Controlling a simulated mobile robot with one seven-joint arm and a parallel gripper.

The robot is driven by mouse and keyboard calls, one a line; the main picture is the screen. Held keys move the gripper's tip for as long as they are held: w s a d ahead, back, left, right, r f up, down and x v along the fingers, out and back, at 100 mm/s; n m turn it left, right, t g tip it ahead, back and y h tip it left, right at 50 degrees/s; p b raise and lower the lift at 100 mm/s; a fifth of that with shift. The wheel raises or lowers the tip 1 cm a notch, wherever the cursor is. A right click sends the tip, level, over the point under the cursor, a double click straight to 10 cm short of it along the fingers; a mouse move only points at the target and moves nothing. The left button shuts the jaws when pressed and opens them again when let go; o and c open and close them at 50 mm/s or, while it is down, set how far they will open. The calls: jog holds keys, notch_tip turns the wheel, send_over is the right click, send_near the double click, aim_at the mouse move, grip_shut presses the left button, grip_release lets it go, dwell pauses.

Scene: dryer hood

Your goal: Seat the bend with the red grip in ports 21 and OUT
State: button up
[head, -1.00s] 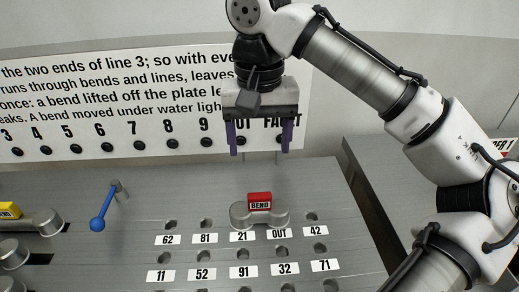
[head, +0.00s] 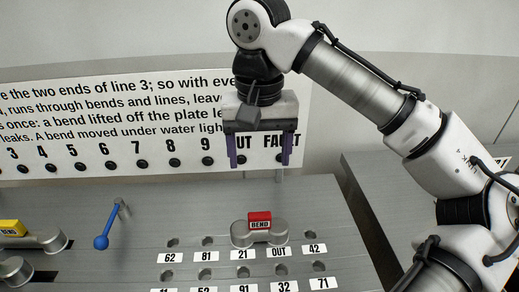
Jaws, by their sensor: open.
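The bend with the red grip (head: 259,234) is a grey metal piece with a red block marked BEND on top. In the head view it lies on the plate just behind the labels 21 (head: 242,254) and OUT (head: 278,252), its two ends over the spots of those ports, which it hides. I cannot tell how deep its ends sit. My gripper (head: 259,163) is open and empty, pointing down, above and behind the bend, apart from it.
Open port holes labelled 62, 81 and 42 (head: 314,250) flank the bend, with another row in front. A blue-knobbed lever (head: 102,241) stands at left. A bend with a yellow grip (head: 11,228) is at far left. A sign panel (head: 60,125) stands behind.

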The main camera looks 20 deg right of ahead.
notch_tip(320, 180, up, 6)
jog(key=p, duration=0.5)
jog(key=shift+f, duration=0.2)
